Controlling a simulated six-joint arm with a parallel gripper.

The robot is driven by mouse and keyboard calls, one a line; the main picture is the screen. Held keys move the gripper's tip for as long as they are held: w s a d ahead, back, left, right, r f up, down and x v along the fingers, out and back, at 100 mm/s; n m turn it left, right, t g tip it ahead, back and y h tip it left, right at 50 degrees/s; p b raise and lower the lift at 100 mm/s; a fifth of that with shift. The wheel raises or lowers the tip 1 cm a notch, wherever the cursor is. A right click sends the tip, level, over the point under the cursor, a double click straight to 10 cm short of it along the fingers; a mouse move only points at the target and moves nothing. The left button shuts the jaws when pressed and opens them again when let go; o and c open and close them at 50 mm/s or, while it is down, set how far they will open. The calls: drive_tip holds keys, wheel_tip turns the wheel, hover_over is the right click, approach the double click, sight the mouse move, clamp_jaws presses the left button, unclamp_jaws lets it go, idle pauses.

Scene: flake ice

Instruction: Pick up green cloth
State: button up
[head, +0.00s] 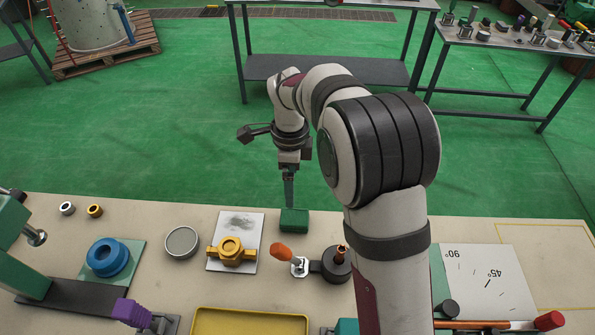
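A small dark green folded-looking piece (294,221), which appears to be the green cloth, lies on the beige workbench (330,210) near its far edge. My gripper (289,203) points straight down at it from above. The fingers are seen edge-on as one narrow strip, and their tips meet the left part of the cloth in the picture. I cannot tell whether they touch it, stand around it or are shut.
Left of the cloth, a yellow valve part (231,252) lies on a white sheet (215,265). In front are an orange-handled tool (281,252) and a dark round part (338,268). A yellow tray (250,322) sits at the front. A blue ring (107,257) is farther left.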

sight(294, 216)
drive_tip(key=f, duration=1.4)
drive_tip(key=shift+s+d+f, duration=0.2)
drive_tip(key=shift+s+d, duration=0.1)
drive_tip(key=shift+r, duration=0.1)
drive_tip(key=c, duration=1.4)
drive_tip(key=shift+r, duration=0.1)
